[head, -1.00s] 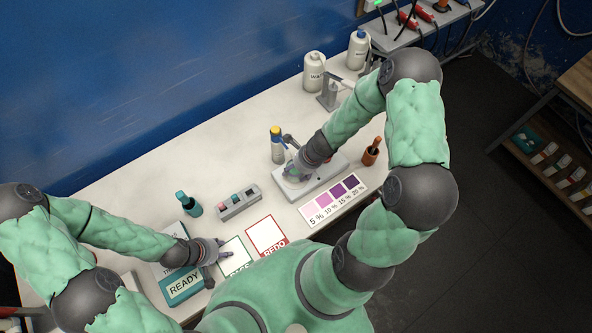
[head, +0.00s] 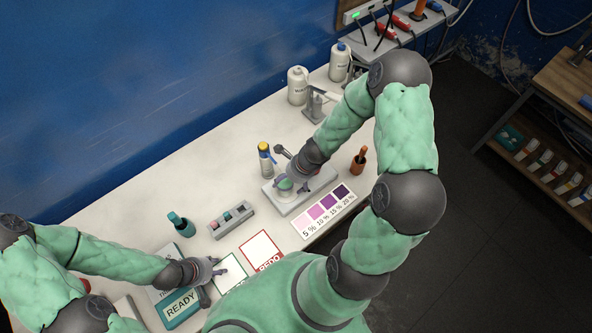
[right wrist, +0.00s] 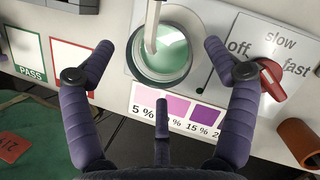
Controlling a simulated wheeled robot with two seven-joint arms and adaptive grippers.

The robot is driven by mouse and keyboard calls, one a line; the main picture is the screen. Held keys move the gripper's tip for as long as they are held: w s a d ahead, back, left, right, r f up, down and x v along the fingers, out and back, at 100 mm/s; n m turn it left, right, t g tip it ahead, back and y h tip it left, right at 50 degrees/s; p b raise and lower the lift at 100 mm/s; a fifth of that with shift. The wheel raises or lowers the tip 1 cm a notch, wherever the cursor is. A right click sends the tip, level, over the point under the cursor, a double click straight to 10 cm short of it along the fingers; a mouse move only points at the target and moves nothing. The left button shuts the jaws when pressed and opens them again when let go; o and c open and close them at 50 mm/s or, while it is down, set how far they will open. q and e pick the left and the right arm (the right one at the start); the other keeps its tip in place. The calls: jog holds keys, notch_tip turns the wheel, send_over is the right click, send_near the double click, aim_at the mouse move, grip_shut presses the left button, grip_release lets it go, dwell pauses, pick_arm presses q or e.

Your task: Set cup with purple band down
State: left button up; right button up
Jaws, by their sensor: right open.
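A pale cup (right wrist: 163,50) with green inside stands upright on the stirrer plate (right wrist: 205,78). A thin rod (right wrist: 152,25) reaches into it in the right wrist view. No purple band can be made out on it. In the head view the cup (head: 286,184) is partly hidden by my right gripper (head: 290,187). My left gripper (head: 214,281) looks open and empty, low by the READY box and the PASS card.
A purple colour chart (head: 324,211) lies in front of the stirrer. A red switch knob (right wrist: 266,80) and an orange-brown holder (head: 358,160) are to the right. REDO card (head: 262,250) lies at left.

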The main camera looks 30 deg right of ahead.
jog(key=p+v, duration=0.4)
jog(key=v, duration=0.5)
pick_arm(q)
notch_tip(320, 180, up, 5)
jog(key=shift+f, duration=0.1)
pick_arm(e)
jog(key=s+a+f+n+g, duration=0.1)
jog(key=s+a+f+n, duration=0.3)
jog(key=a+n, duration=0.5)
jog(key=s+a+f+n+g, duration=0.1)
jog(key=s+a+f+n, duration=0.3)
jog(key=a+n, duration=0.5)
notch_tip(320, 180, down, 2)
jog(key=n, duration=0.6)
jog(key=shift+g+y, duration=0.3)
jog(key=shift+y, duration=0.1)
pick_arm(q)
jog(key=shift+s, duration=0.15)
pick_arm(e)
jog(key=shift+f, duration=0.1)
